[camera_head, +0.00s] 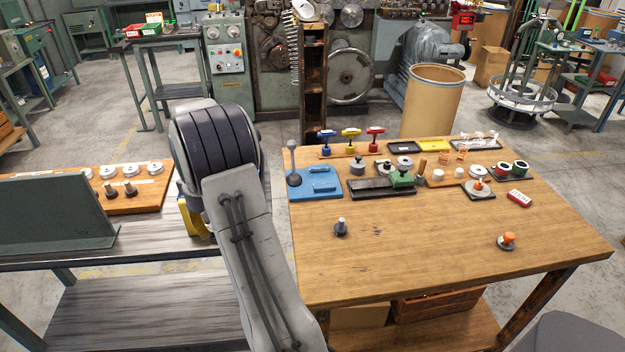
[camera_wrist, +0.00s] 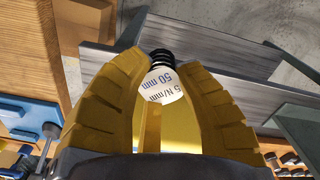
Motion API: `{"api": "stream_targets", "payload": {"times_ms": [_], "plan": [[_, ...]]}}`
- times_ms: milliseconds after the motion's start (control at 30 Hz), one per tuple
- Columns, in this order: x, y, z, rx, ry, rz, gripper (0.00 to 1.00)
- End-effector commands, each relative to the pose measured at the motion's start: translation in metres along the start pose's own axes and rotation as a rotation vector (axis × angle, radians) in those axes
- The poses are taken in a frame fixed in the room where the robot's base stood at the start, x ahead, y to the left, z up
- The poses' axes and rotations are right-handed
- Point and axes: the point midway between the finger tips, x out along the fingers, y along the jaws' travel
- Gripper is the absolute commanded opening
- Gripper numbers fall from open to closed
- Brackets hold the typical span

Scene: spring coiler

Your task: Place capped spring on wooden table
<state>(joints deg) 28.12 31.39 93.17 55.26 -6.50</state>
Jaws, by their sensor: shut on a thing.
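My gripper (camera_wrist: 165,68), with its yellow fingers, is shut on a capped spring (camera_wrist: 162,86). The spring's white face reads "5 N/mm 50 mm", and black coils show past the fingertips. In the head view only a yellow part of my gripper (camera_head: 194,218) shows at the right end of the grey bench; my arm hides the rest and the spring. The wooden table (camera_head: 420,255) stands to the right of my arm. It also shows at the left of the wrist view (camera_wrist: 25,55).
The wooden table's back half holds a blue fixture (camera_head: 315,183), a black-and-green fixture (camera_head: 382,187) and several small parts. A dark knobbed piece (camera_head: 341,228) and an orange-topped piece (camera_head: 507,242) stand nearer. The table's front middle is clear. A dark upright panel (camera_head: 50,215) stands left on the grey bench (camera_head: 140,235).

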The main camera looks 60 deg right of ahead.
Motion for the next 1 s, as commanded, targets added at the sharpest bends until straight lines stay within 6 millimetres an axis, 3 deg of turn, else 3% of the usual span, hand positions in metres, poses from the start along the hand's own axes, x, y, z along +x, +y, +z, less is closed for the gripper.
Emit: {"api": "stream_targets", "payload": {"times_ms": [33,200,400,500,700,1000], "plan": [[0.001,0.032,0.003,0.059,0.004,0.001,0.04],[-0.01,0.124,0.029,0.223,0.005,0.002,0.04],[-0.023,0.218,0.083,0.41,0.005,0.004,0.04],[-0.029,0.255,0.114,0.494,0.005,0.005,0.04],[-0.039,0.304,0.171,0.622,0.005,0.007,0.04],[-0.046,0.333,0.217,0.712,0.003,0.006,0.04]]}}
